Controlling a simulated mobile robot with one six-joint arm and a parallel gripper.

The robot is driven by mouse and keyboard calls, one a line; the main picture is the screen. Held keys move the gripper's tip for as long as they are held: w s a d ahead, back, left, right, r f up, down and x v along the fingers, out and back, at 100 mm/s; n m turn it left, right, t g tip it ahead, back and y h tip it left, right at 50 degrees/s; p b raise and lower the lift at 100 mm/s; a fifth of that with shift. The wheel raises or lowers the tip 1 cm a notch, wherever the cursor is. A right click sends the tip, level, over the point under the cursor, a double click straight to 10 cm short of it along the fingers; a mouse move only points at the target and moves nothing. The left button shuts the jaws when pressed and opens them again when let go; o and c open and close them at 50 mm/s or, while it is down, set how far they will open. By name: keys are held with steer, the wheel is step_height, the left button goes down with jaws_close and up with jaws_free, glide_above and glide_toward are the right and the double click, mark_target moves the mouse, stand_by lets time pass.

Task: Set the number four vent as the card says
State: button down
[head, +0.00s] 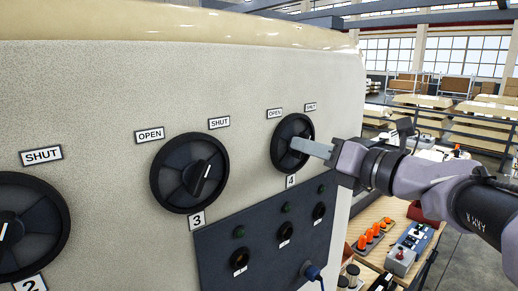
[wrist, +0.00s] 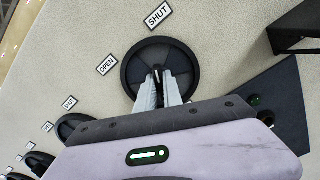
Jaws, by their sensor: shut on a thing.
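The number four vent (head: 283,129) is a round black dial on the cream panel, with its "4" label (head: 290,181) below. An OPEN label (head: 274,113) sits at its upper left and a SHUT label (head: 310,107) at its upper right. My gripper (head: 297,145) reaches in from the right, its fingers closed on the vent's knob. In the wrist view the knob (wrist: 158,69) shows between the two grey fingertips (wrist: 159,84), which hide much of it. I cannot tell its exact pointing. No card can be made out in either view.
The number three vent (head: 189,172) is to the left, its white mark toward upper right. The number two vent (head: 28,232) is cut off at the left edge. A dark panel (head: 215,250) with buttons and a blue plug (head: 312,271) lies below. A cluttered wooden bench (head: 372,212) stands right.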

steer(key=shift+a+n+b, duration=0.1)
steer(key=shift+n+b, duration=5.1)
steer(key=shift+n, duration=0.3)
steer(key=shift+s+r, duration=0.1)
steer(key=c, duration=1.5)
jaws_free()
steer(key=b+v, duration=0.2)
steer(key=v, duration=1.5)
steer(key=shift+s+b, duration=0.15)
steer(key=shift+b, duration=0.25)
